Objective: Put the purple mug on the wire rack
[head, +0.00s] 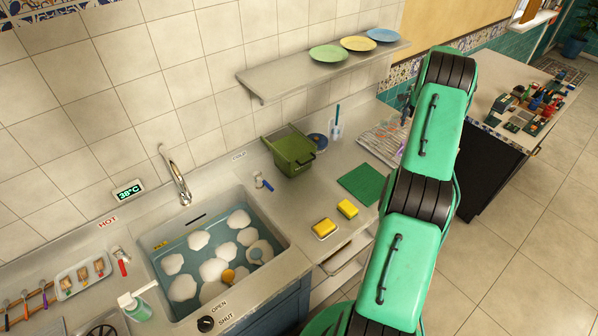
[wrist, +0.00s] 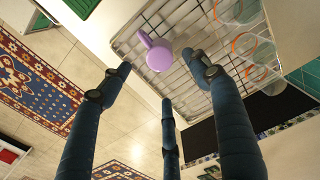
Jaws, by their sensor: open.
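The purple mug (wrist: 159,55) shows in the wrist view over the bars of the wire rack (wrist: 128,42), near its edge, with its handle toward the upper left. It appears to rest on the rack, but I cannot tell whether it is upright or upside down. My gripper (wrist: 158,76) has its three dark fingers spread open. The mug is beyond the fingertips, with no clear contact. In the head view the wire rack (head: 378,141) is on the counter, partly hidden behind my arm, which also hides my gripper and most of the mug's area.
Clear glassware with orange rims (wrist: 243,45) is on the rack's right side. A shelf (head: 290,76) with several plates hangs above. The sink (head: 160,290) holds foamy water.

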